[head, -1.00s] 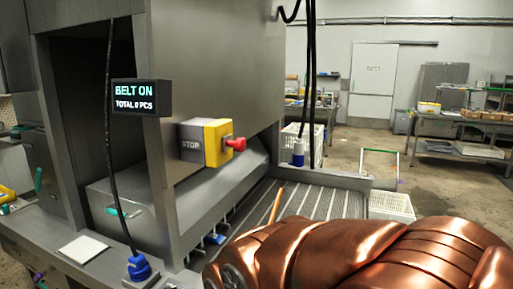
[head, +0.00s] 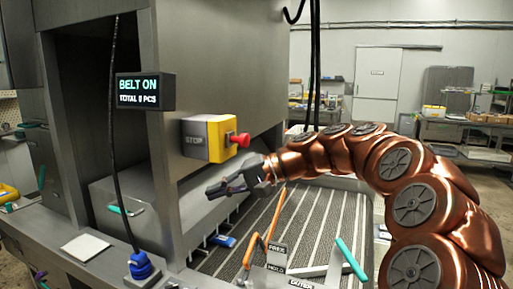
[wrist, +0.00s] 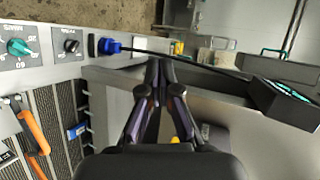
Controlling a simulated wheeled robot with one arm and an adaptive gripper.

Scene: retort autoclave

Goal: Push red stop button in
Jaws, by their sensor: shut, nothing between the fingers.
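The red stop button (head: 243,140) sticks out from the right side of a yellow box (head: 221,139) on the steel machine wall. The box's grey front face carries the word STOP. My gripper (head: 210,192) is below the box in the head view, pointing left, with its fingers together and empty. It looks apart from the button. In the wrist view my gripper (wrist: 159,68) shows shut fingers. A bit of yellow (wrist: 205,132) shows behind the fingers there; the red button is hidden in that view.
A display (head: 145,91) reading BELT ON juts from the machine left of the box. A ribbed belt (head: 325,225) lies below my arm, with orange-handled (head: 276,215) and teal-handled (head: 351,260) levers at its front. A black cable hangs to a blue plug (head: 140,266).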

